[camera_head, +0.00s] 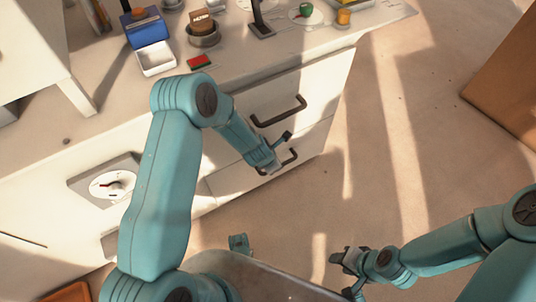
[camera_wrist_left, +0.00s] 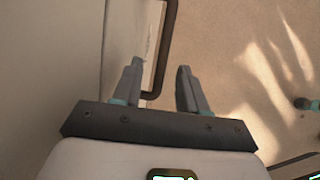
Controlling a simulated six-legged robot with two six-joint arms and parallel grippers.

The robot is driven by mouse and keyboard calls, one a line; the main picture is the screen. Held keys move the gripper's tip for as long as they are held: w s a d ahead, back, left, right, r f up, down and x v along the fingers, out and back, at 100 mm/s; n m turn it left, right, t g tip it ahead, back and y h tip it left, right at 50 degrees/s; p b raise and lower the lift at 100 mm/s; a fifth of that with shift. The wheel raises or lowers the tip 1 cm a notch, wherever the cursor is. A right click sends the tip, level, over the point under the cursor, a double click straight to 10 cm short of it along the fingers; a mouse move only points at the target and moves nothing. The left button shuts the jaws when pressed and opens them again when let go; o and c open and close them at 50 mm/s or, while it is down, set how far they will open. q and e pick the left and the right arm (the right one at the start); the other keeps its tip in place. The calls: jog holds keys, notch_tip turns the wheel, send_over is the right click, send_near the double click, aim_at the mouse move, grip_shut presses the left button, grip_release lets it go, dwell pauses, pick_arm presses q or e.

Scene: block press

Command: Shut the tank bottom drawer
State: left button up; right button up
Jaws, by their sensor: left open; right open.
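The lower drawer (camera_head: 232,183) sits in the white cabinet front, below an upper drawer with a dark bar handle (camera_head: 280,112). I cannot tell how far it stands out. Its own dark handle (camera_head: 291,157) is partly hidden by my left gripper (camera_head: 279,154). In the left wrist view a dark handle bar (camera_wrist_left: 166,45) runs beside a pale drawer front, and my left gripper (camera_wrist_left: 160,67) is open with the bar showing between its fingers. Contact cannot be told. My right gripper (camera_head: 346,270) is open and empty over the floor, away from the cabinet.
The countertop (camera_head: 110,108) holds a blue box (camera_head: 147,30), a brown block in a round cup (camera_head: 203,30), a red-and-green block (camera_head: 200,62) and a dark stand (camera_head: 261,28). A dial (camera_head: 112,184) is on the cabinet at left. Floor (camera_head: 400,150) right of the cabinet is clear.

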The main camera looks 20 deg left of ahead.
pick_arm(q)
jog(key=p+v, duration=0.2)
jog(key=v, duration=0.9)
jog(key=s+d+f+m+g+h, duration=0.1)
jog(key=s+d+f+m+g, duration=0.15)
jog(key=s+m, duration=0.9)
jog(key=s+d+f+m+g+h, duration=0.3)
jog(key=s+m, duration=0.5)
jog(key=m, duration=0.6)
notch_tip(320, 180, up, 27)
jog(key=t+y+p, duration=0.1)
jog(key=p, duration=2.6)
jog(key=shift+s+d+r, duration=0.15)
jog(key=shift+s+d, duration=0.05)
jog(key=shift+d, duration=0.2)
jog(key=shift+m, duration=0.25)
